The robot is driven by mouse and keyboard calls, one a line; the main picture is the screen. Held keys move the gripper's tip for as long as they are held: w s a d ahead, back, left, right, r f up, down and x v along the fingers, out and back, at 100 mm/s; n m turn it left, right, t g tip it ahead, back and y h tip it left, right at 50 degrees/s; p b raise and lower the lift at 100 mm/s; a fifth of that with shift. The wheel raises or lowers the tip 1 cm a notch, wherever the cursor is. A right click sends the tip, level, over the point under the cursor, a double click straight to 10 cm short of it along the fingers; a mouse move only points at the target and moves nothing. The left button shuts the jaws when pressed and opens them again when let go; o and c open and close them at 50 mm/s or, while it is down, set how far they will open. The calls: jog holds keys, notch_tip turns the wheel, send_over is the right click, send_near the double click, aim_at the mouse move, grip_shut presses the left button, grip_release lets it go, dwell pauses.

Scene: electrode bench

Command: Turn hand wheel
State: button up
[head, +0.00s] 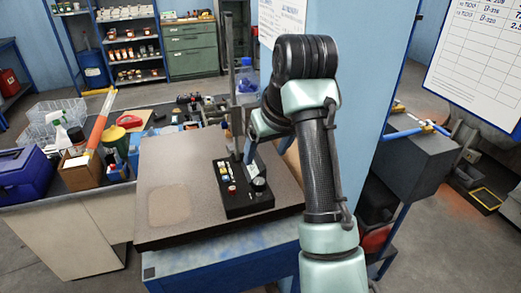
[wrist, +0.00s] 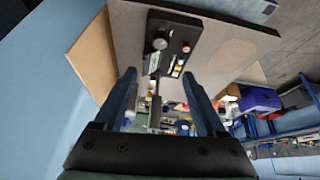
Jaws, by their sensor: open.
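A black stand base (head: 243,190) with a tall column (head: 229,75) sits on a speckled plate (head: 160,160). A dark round knob on the base (head: 259,184), which looks like the hand wheel, is at its front right. In the wrist view the base (wrist: 175,58) lies beyond my fingertips, with the grey round knob (wrist: 159,43) at its left end. My gripper (wrist: 158,76) is open and empty, its two fingers apart and not touching the knob. In the head view my arm partly hides the gripper (head: 250,150), which is just behind and above the base.
A red button (head: 232,190) and small coloured parts are on the base near the knob. The column stands close to my gripper. A blue wall panel (head: 365,80) is behind my arm at right. A cluttered bench (head: 75,215) is at left. The plate's left part is clear.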

aim_at(259, 182)
jog(key=shift+g, duration=0.5)
jog(key=p+x, duration=0.1)
jog(key=x, duration=0.3)
jog(key=p+x, duration=0.1)
jog(key=x, duration=0.2)
jog(key=p+x, duration=0.2)
jog(key=x, duration=0.2)
jog(key=shift+d+f, duration=0.35)
jog(key=shift+f, duration=0.05)
jog(key=shift+r, duration=0.1)
grip_shut()
